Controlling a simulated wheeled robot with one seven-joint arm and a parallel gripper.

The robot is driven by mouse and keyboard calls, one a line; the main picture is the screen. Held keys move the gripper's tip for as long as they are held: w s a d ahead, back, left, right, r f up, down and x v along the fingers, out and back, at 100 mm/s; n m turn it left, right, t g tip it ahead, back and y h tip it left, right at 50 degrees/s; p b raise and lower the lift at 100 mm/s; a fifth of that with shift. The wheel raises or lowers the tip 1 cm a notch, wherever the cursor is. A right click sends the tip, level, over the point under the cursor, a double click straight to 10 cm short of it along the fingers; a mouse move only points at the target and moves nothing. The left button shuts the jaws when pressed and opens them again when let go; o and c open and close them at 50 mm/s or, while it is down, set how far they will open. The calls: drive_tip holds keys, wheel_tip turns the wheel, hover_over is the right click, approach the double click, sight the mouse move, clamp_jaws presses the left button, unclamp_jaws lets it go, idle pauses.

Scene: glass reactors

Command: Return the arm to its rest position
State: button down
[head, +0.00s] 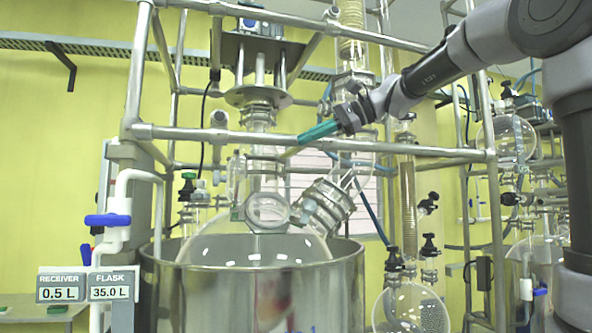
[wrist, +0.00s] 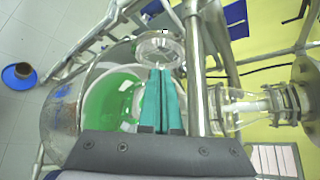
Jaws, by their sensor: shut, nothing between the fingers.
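My arm reaches in from the upper right of the head view. My gripper (head: 302,138) has teal fingers and points left and slightly down, beside the upper metal frame bar and above the large glass reactor (head: 250,245). In the wrist view my gripper (wrist: 162,72) has its two fingers together, with nothing between them. Below the fingers there is a glass vessel (wrist: 105,90) with green showing in it. A round glass neck (wrist: 160,48) lies just past the fingertips.
Metal frame bars (head: 390,148) run close around the arm. A steel bath (head: 340,285) surrounds the reactor's lower part. A glass side neck (head: 325,203) and a round receiver flask (head: 410,308) stand to the right. A blue-handled valve (head: 108,220) is at left.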

drive_tip(key=s+d+f+n+t+h, duration=0.2)
drive_tip(key=s+d+f+h, duration=0.3)
drive_tip(key=d+f, duration=0.5)
drive_tip(key=s+d+f+n+t+h, duration=0.2)
drive_tip(key=s+d+f+h, duration=0.4)
drive_tip(key=f, duration=1.1)
drive_tip(key=s+d+n, duration=0.1)
drive_tip(key=s+d, duration=0.3)
drive_tip(key=shift+d, duration=0.4)
drive_tip(key=shift+s, duration=0.1)
